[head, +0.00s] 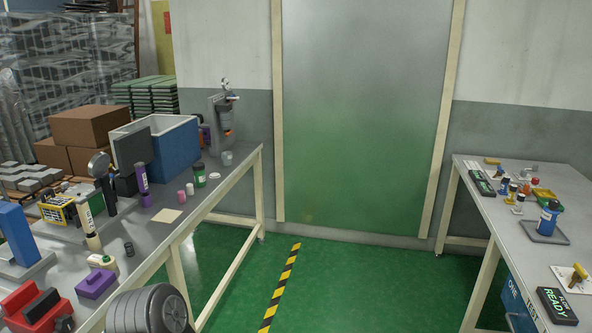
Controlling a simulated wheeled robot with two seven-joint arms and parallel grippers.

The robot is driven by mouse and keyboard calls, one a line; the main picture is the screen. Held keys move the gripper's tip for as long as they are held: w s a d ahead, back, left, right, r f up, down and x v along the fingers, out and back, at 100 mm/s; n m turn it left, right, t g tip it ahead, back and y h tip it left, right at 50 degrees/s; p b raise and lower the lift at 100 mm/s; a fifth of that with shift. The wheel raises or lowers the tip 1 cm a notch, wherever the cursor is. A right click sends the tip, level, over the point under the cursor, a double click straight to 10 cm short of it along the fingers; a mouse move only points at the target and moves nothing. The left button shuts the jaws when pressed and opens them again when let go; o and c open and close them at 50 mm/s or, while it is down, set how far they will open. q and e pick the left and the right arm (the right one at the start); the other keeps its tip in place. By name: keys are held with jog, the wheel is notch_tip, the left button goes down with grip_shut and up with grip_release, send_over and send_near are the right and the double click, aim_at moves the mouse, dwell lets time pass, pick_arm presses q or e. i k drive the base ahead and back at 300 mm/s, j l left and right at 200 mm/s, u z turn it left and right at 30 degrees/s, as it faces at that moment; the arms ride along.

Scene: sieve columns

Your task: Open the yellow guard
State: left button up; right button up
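A yellow open-framed piece (60,207), which looks like the yellow guard, stands on the left bench among dark and pale parts. It is small in the head view, and I cannot tell whether it is open or shut. A dark upright post with a round head (99,166) stands just right of it and partly covers that area. Neither of my grippers shows in the head view.
The left bench (195,217) is crowded: a blue box (172,150), a purple block (95,284), a red block (38,308) and several small containers. A right bench (520,240) holds small items. Green floor between the benches is clear, with a striped line (281,285).

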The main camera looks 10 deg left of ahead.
aim_at(42, 205)
jog(key=i+l+u, duration=0.2)
jog(key=i+u, duration=0.2)
jog(key=i, duration=0.25)
jog(key=i+l+u, duration=0.4)
jog(key=i, duration=0.2)
jog(key=i+l+u, duration=0.4)
jog(key=i+l, duration=0.15)
